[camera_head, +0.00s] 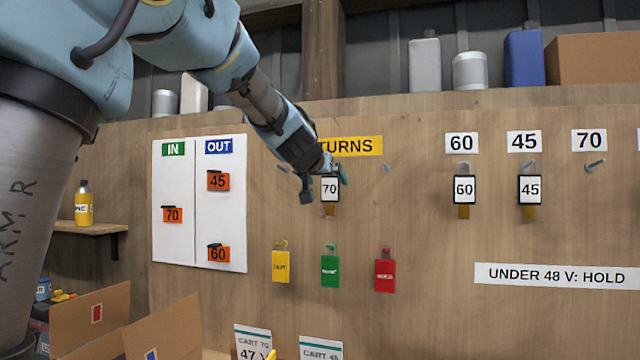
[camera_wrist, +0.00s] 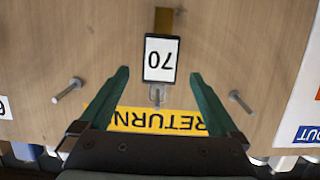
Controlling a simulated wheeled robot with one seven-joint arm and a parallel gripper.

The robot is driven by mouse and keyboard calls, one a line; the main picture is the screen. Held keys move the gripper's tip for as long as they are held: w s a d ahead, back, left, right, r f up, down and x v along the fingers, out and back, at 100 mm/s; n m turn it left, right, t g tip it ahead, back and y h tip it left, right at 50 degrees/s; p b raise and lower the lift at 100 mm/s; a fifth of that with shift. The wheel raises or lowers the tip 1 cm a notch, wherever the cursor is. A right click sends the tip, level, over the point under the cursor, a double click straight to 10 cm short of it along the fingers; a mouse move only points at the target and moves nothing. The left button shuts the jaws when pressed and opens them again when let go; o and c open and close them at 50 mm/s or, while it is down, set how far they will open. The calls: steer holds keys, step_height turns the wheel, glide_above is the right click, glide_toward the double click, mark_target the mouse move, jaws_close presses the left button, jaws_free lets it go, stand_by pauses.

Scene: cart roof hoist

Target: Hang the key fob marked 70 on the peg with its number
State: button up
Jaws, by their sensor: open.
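The key fob marked 70 (camera_head: 329,189) hangs below the yellow RETURNS sign, a white-faced tag with a black rim and a brown strap. In the wrist view the fob (camera_wrist: 160,60) appears upside down with a metal ring at its top. My gripper (camera_head: 328,172) is at the fob's upper end; in the wrist view its green fingers (camera_wrist: 160,88) are open, one on each side, apart from the fob. The peg under the 70 label (camera_head: 589,140) is a bare metal peg (camera_head: 595,163) at the right. The peg behind the fob is mostly hidden.
Fobs 60 (camera_head: 464,189) and 45 (camera_head: 530,189) hang under their matching labels. Empty pegs flank the 70 fob, including one at its right (camera_head: 387,167). Yellow, green (camera_head: 330,270) and red tags hang below. The IN/OUT board (camera_head: 199,205) stands left.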

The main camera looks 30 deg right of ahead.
mark_target(330, 183)
steer(key=shift+x, duration=1.6)
jaws_close()
steer(key=shift+r, duration=0.4)
steer(key=shift+a, duration=0.1)
stand_by(0.3)
steer(key=shift+p+v, duration=0.9)
steer(key=shift+v, duration=1.3)
steer(key=shift+s+f, duration=0.1)
steer(key=shift+s, duration=0.1)
